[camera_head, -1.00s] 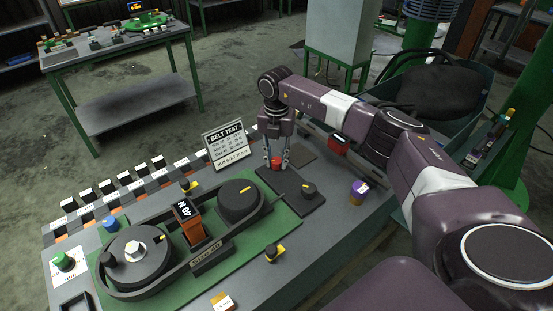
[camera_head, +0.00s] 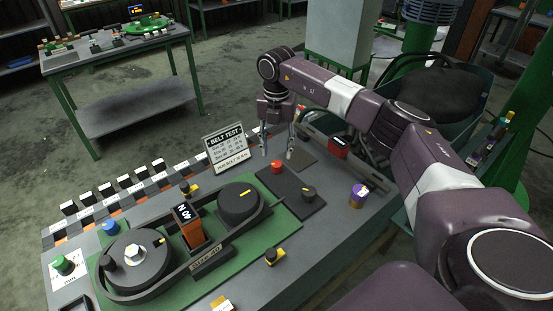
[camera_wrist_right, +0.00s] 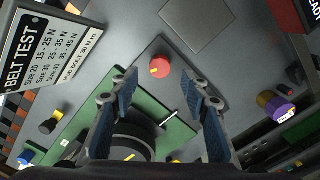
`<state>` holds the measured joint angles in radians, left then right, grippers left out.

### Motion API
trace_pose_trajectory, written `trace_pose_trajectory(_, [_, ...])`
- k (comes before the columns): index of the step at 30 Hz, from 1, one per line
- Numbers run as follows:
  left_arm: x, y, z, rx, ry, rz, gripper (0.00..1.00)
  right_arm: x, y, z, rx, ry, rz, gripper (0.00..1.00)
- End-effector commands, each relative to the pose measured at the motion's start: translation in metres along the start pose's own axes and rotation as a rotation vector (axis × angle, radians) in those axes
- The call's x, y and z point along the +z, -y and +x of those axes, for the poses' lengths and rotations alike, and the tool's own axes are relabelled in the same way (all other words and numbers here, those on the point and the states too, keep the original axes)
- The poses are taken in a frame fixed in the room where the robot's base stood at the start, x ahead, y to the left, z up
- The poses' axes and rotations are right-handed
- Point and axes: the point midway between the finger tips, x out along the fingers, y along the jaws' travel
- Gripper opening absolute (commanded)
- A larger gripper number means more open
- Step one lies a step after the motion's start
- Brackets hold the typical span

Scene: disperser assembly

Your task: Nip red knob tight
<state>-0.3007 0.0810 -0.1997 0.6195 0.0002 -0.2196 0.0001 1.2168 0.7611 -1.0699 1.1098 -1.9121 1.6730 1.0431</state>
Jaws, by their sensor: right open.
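The red knob (camera_head: 277,167) stands on a dark plate (camera_head: 296,190) near the back of the bench. It also shows in the right wrist view (camera_wrist_right: 160,66), beyond the fingertips and roughly centred between them, with a small yellow mark on top. My right gripper (camera_head: 278,155) is open and empty. It hangs above and behind the red knob, apart from it. Both fingers show in the right wrist view (camera_wrist_right: 163,78), spread wide with nothing between them. My left gripper does not show.
The belt rig with two pulleys (camera_head: 240,202) fills the left of the bench. A BELT TEST sign (camera_head: 227,147) stands left of the red knob. A purple and yellow knob (camera_head: 359,195) and a small red display box (camera_head: 338,146) are to the right.

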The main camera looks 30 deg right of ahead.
Motion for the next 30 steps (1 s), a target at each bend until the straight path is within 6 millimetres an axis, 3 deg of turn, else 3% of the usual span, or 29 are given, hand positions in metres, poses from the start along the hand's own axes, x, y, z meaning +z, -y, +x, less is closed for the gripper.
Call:
trace_pose_trajectory(3, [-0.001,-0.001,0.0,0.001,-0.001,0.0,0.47,0.0,-0.001,-0.027,0.003,0.002,-0.001,0.42])
trace_pose_trajectory(10, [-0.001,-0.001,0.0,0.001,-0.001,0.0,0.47,0.0,0.0,-0.057,0.001,0.001,-0.001,0.42])
trace_pose_trajectory(30, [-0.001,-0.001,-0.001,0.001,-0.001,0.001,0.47,0.0,0.0,-0.065,0.001,0.0,-0.001,0.42])
